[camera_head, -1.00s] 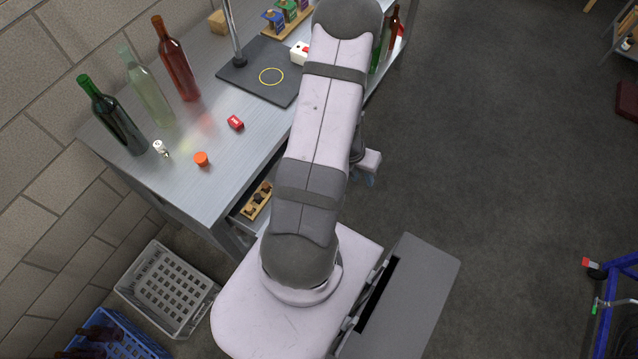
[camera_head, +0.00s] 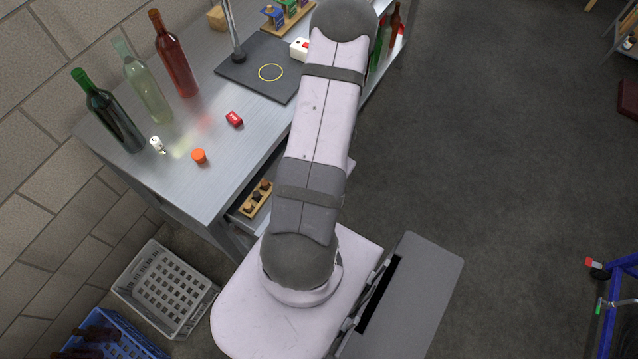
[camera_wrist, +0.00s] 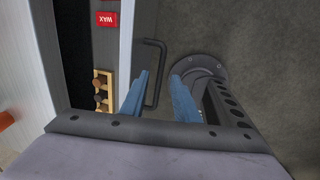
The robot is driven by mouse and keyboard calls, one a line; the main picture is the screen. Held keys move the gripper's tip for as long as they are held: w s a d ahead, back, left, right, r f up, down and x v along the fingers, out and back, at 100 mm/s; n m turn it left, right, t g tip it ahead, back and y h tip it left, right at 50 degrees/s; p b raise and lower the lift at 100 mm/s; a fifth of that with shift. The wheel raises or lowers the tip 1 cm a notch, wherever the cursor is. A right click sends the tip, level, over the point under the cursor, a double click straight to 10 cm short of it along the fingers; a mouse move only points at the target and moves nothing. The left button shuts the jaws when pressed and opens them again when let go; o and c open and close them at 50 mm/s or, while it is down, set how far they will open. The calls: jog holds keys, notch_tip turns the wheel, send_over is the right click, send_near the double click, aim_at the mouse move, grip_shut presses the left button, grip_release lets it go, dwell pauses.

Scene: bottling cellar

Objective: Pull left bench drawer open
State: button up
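The left bench drawer stands partly open under the bench top. In the head view its inside, with a small wooden rack (camera_head: 256,198), shows left of my arm. In the wrist view the drawer's pale front (camera_wrist: 126,55) and its dark bar handle (camera_wrist: 163,60) show. My gripper (camera_wrist: 159,76) has two blue fingers, spread apart and open. The handle appears between the fingers in the picture, with gaps to them; contact and depth cannot be told. In the head view my arm hides the gripper and handle.
A red WAX box (camera_wrist: 107,19) and the rack (camera_wrist: 103,90) lie in the drawer. A grey crate (camera_head: 165,288) is on the floor.

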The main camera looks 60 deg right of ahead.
jog(key=shift+w+f+b, duration=0.15)
jog(key=shift+f+b, duration=0.25)
jog(key=shift+f, duration=0.5)
jog(key=shift+w+f+b, duration=0.15)
jog(key=shift+f+b, duration=0.2)
jog(key=shift+f, duration=0.55)
grip_shut()
